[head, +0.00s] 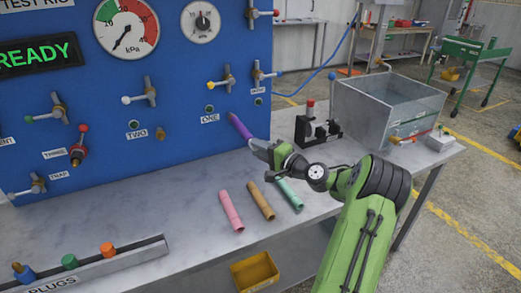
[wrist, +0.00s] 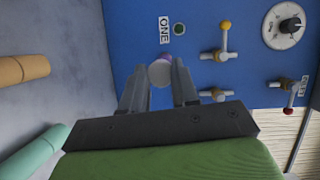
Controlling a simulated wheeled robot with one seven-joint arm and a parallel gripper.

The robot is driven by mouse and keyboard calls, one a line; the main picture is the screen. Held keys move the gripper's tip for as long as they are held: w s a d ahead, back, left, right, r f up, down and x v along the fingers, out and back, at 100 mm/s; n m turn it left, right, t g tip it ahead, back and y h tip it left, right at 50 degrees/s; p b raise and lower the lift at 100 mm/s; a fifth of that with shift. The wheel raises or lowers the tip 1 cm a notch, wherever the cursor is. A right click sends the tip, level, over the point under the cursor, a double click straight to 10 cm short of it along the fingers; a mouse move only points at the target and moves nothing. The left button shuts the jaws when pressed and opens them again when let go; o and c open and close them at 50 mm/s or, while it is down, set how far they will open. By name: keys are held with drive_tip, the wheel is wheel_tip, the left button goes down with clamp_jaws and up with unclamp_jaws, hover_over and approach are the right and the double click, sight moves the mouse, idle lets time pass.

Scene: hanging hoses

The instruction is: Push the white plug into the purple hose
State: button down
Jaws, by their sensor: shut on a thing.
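The purple hose (head: 240,126) sticks out from the blue panel beside the ONE label and slopes down toward my gripper (head: 258,146). In the wrist view, my gripper (wrist: 160,76) is shut on the white plug (wrist: 160,74), whose pale round end shows between the fingertips. A small part of the purple hose (wrist: 164,57) shows just beyond the plug, in line with it. The plug is at the hose's free end; how deep it sits in the hose I cannot tell. In the head view the fingers hide the plug.
Loose pink (head: 231,211), tan (head: 261,200) and mint (head: 290,193) hoses lie on the bench below my gripper. A plug rack (head: 110,263) stands front left. A clear tank (head: 388,110) and a black fixture (head: 317,130) are to the right. Valves (head: 222,82) project from the panel.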

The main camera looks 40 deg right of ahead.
drive_tip(key=shift+w+r, duration=0.1)
drive_tip(key=shift+w, duration=0.3)
drive_tip(key=shift+d, duration=0.1)
idle(0.3)
drive_tip(key=c, duration=0.8)
unclamp_jaws()
drive_tip(key=s, duration=0.5)
drive_tip(key=s+d+p, duration=0.1)
drive_tip(key=s, duration=0.4)
drive_tip(key=s+p, duration=0.1)
drive_tip(key=s, duration=0.4)
drive_tip(key=shift+s+d+r, duration=0.2)
drive_tip(key=shift+s+d, duration=0.05)
drive_tip(key=shift+s, duration=0.05)
